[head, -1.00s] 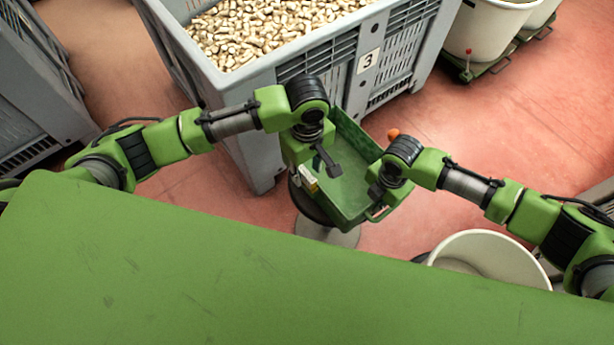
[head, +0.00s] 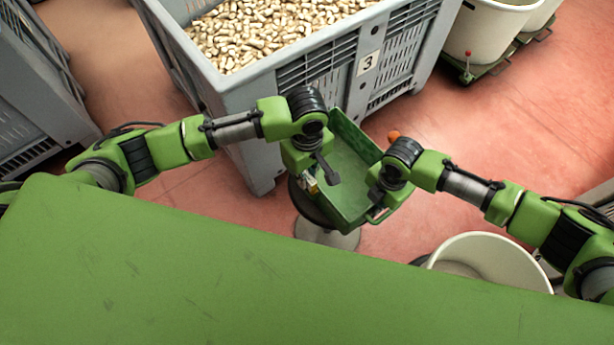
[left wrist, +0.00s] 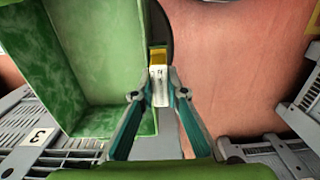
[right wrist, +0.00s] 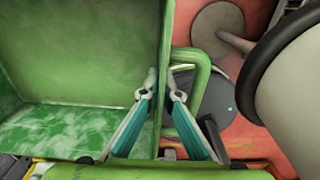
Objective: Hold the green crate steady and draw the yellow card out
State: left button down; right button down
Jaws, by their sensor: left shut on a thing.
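The green crate (head: 352,165) stands on a round stool in the head view, and its inside shows in both wrist views. My left gripper (left wrist: 160,82) is shut on the yellow card (left wrist: 158,57), which has a white printed part, at the crate's outer wall. The card's lower end is hidden between the fingers. I cannot tell how much of it is still in its holder. My right gripper (right wrist: 162,78) is shut on the crate's wall on the handle side, with one finger inside the crate and one between wall and handle (right wrist: 192,85).
A large grey bin (head: 250,85) full of corks stands behind the crate. A white tub (head: 490,262) is at the lower right. Red floor (head: 440,130) is open to the right.

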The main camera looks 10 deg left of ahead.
aim_at(307, 175)
pick_arm(q)
notch_tip(307, 175, up, 10)
jog(key=shift+f, duration=0.1)
pick_arm(e)
jog(key=c, duration=2.2)
grip_release()
jog(key=shift+r, duration=0.1)
notch_tip(307, 175, up, 12)
jog(key=shift+f, duration=0.1)
